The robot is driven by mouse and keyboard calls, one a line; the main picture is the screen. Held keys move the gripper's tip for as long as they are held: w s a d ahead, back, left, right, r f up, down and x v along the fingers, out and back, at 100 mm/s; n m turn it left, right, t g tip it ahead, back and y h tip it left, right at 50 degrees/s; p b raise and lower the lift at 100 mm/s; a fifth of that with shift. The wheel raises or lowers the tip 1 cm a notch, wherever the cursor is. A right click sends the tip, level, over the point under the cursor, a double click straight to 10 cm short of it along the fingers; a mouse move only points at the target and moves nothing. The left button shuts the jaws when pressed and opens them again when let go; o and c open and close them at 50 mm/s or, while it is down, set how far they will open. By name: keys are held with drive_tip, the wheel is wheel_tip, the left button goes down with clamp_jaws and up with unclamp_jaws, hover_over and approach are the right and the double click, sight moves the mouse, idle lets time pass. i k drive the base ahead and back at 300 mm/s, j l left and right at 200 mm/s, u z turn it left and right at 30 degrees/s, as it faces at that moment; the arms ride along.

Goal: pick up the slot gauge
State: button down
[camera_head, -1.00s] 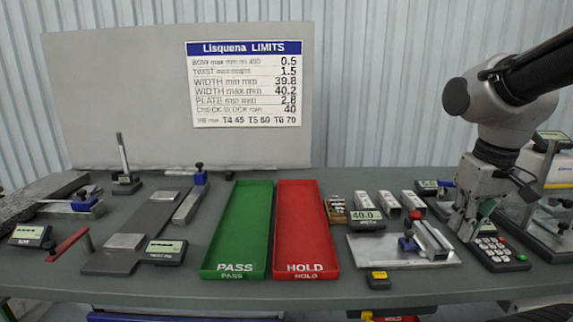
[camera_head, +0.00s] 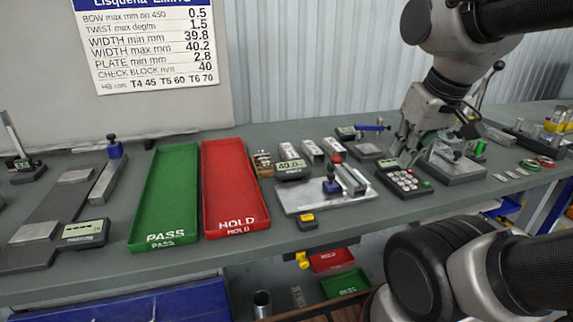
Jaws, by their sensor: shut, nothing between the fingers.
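I cannot tell for sure which piece is the slot gauge. A metal plate (camera_head: 345,193) with a blue-knobbed fixture (camera_head: 350,178) lies right of the red HOLD tray. Behind it stand small pale metal blocks (camera_head: 312,152) and a digital readout (camera_head: 291,169). My gripper (camera_head: 404,160) is shut and empty, pointing down over or just behind a dark keypad device (camera_head: 404,181), right of the plate. The gap between the fingertips and what lies below is hard to judge, and the gripper hides part of the area behind it.
The red HOLD tray (camera_head: 239,222) and green PASS tray (camera_head: 152,238) look empty. A yellow-black item (camera_head: 307,219) sits at the front edge. A bench fixture (camera_head: 454,168) stands close right of my gripper. Small parts lie farther right. My arm's dark link fills the lower right.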

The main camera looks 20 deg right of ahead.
sight(479, 146)
drive_tip(key=k+z, duration=0.1)
drive_tip(key=z, duration=1.4)
